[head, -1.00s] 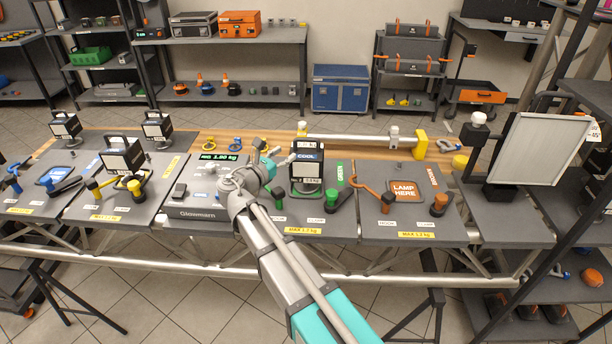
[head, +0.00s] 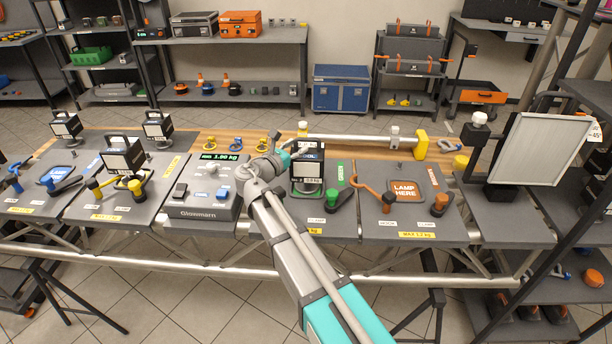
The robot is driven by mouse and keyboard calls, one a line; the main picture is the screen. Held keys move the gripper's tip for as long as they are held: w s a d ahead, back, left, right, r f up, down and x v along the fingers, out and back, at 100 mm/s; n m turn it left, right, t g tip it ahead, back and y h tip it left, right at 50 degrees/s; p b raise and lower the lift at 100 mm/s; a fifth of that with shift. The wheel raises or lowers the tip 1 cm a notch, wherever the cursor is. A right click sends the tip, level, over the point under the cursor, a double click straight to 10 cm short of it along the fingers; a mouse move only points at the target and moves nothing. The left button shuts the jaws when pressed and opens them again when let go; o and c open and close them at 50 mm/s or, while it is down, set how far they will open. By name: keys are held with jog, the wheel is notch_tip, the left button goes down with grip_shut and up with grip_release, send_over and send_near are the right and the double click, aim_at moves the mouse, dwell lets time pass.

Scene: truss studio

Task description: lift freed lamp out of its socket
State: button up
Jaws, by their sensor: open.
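My arm hides the station's left front. The socket under the lamp's base is largely hidden.
An empty orange "LAMP HERE" pad (head: 404,190) lies to the right, with an orange hook (head: 371,190) and clamp knob (head: 440,204) beside it. A metal tube (head: 350,138) runs behind the lamp. A white panel (head: 541,148) stands far right. Other lamps (head: 121,157) stand left.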

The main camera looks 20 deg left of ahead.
dwell(0.4)
grip_shut()
